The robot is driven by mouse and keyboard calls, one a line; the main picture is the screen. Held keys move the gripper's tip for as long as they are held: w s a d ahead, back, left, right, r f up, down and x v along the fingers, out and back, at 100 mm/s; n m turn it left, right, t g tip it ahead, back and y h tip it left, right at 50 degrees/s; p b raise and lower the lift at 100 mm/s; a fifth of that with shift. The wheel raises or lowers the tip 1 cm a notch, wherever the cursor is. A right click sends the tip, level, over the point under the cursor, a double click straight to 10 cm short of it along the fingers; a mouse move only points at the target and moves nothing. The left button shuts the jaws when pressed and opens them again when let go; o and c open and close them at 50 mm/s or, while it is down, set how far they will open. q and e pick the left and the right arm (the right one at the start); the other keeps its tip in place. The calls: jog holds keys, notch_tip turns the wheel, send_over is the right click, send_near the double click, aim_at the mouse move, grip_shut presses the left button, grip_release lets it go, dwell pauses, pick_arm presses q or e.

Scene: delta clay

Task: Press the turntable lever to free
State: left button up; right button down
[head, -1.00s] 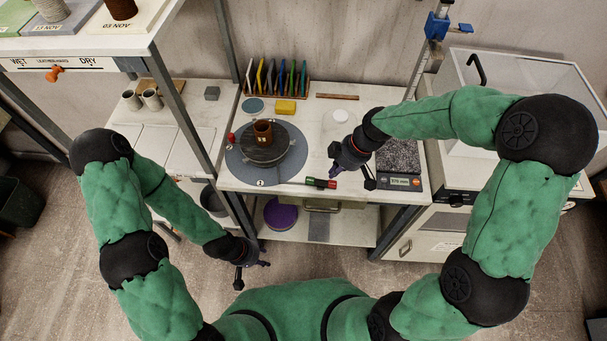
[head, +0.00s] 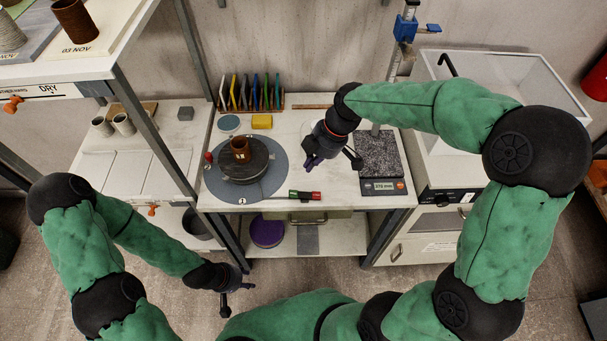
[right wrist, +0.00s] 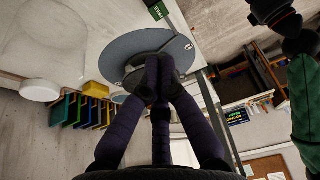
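The turntable is a round grey-blue disc (head: 267,187) with a darker wheel (head: 243,170) on it, carrying a brown cup (head: 240,148). A red knob (head: 209,157) stands at the disc's left edge; it may be the lever. A red and green bar (head: 305,195) lies at the table's front edge, right of the disc. My right gripper (head: 308,163) is over the table, right of the disc and behind the bar. In the right wrist view its fingertips (right wrist: 160,68) meet, empty, in front of the disc (right wrist: 150,45). My left gripper (head: 225,300) hangs low before the table; its fingers are unclear.
A scale (head: 381,187) stands right of my right gripper. Behind the disc are a yellow block (head: 262,121) and a rack of coloured tiles (head: 250,95). A shelf post (head: 152,125) rises left of the turntable. A purple round item (head: 267,231) sits on the lower shelf.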

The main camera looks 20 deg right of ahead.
aim_at(294, 193)
jog(key=b+x, duration=0.1)
jog(key=x, duration=0.3)
jog(key=b+x, duration=0.1)
jog(key=x, duration=0.3)
jog(key=b+x, duration=0.1)
jog(key=x, duration=0.4)
jog(key=shift+s+d+f, duration=0.15)
jog(key=shift+d+f, duration=0.1)
jog(key=shift+d, duration=0.05)
jog(key=shift+f, duration=0.1)
jog(key=shift+a+f+b, duration=0.35)
jog(key=shift+f+b, duration=0.2)
jog(key=shift+f, duration=0.05)
jog(key=shift+r, duration=0.15)
jog(key=shift+d, duration=0.1)
jog(key=shift+d+r, duration=0.15)
jog(key=shift+s+d+r, duration=0.1)
jog(key=shift+d+r, duration=0.15)
jog(key=shift+d, duration=0.25)
